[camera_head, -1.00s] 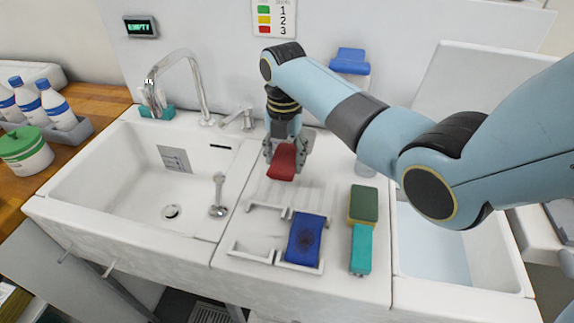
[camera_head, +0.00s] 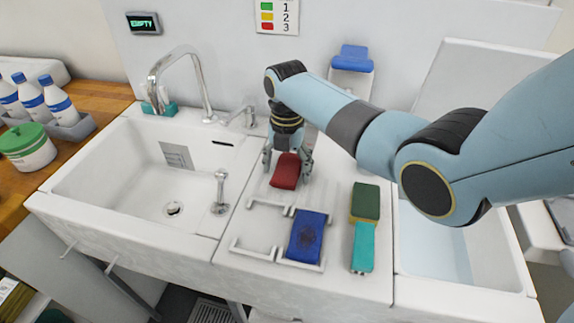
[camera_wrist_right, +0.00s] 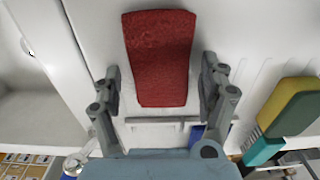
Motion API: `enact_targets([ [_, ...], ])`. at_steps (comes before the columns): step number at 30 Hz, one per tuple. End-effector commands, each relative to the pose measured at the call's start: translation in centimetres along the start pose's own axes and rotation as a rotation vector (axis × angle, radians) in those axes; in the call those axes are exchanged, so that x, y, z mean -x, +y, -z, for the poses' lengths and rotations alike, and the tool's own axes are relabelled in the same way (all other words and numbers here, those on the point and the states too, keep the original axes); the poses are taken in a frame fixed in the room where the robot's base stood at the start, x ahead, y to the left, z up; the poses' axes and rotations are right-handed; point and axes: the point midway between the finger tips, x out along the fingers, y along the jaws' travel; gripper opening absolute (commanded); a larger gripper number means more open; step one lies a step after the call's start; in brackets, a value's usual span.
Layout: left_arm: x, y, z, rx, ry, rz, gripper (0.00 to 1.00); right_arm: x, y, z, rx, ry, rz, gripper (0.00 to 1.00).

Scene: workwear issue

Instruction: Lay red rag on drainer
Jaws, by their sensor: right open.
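The red rag (camera_head: 286,172) is a folded pad on the white ribbed board, close behind the white drainer rack (camera_head: 237,248). My right gripper (camera_head: 287,159) points down over it and is open. In the right wrist view, the red rag (camera_wrist_right: 160,55) lies between the spread fingers, with a gap on each side. The rack's white rail (camera_wrist_right: 150,119) shows just past the rag's near end there. I cannot tell whether the rag touches the board. A blue rag (camera_head: 306,238) lies on the front right of the rack. My left gripper is in neither view.
A second basin (camera_head: 435,255) is at the right, under my right arm. A blue-topped dispenser (camera_head: 352,62) stands behind.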

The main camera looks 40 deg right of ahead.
Motion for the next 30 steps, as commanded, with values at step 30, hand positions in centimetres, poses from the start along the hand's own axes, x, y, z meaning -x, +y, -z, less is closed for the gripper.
enact_targets([
  [30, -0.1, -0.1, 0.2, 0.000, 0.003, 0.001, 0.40, 12.3, 0.0, 0.0, 0.000, 0.000, 0.000, 0.77],
])
